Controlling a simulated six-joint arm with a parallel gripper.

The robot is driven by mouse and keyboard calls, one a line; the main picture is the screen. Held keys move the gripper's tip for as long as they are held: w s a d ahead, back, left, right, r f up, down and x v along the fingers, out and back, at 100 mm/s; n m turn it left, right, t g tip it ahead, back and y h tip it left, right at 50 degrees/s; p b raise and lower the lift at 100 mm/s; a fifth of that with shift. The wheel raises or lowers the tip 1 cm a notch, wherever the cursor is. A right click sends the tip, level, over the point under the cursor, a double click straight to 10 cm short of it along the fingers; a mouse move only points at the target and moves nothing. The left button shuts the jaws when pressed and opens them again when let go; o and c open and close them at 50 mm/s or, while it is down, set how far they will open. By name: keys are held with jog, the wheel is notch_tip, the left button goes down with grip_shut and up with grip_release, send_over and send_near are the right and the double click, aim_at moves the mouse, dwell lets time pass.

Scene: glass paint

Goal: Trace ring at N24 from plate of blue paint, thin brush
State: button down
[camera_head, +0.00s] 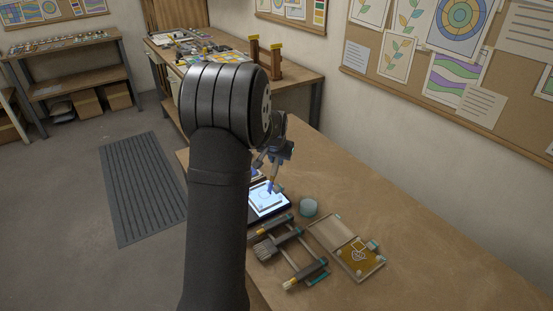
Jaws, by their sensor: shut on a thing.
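My gripper (274,158) is seen from behind my arm, past the dark wrist joint. It is shut on a slim brush (275,172) that points down. The brush tip looks blue and is over or on the lit white panel (262,209); I cannot tell whether it touches. The panel shows faint outlines, including a ring-like shape, too small to read any N24 label. A plate with a bit of blue (256,175) shows beside the panel's far edge, mostly hidden by my arm.
A brush rack (297,262) with several brushes stands in front of the panel. A tray with amber paint (358,259) lies farther right. The table (420,265) is clear to the right.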

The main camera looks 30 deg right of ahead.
jog(key=shift+w+a, duration=0.15)
jog(key=shift+w, duration=0.45)
jog(key=shift+a+r, duration=0.1)
jog(key=shift+a, duration=1.6)
jog(key=shift+s+a, duration=0.1)
jog(key=shift+s, duration=1.1)
jog(key=shift+s, duration=0.2)
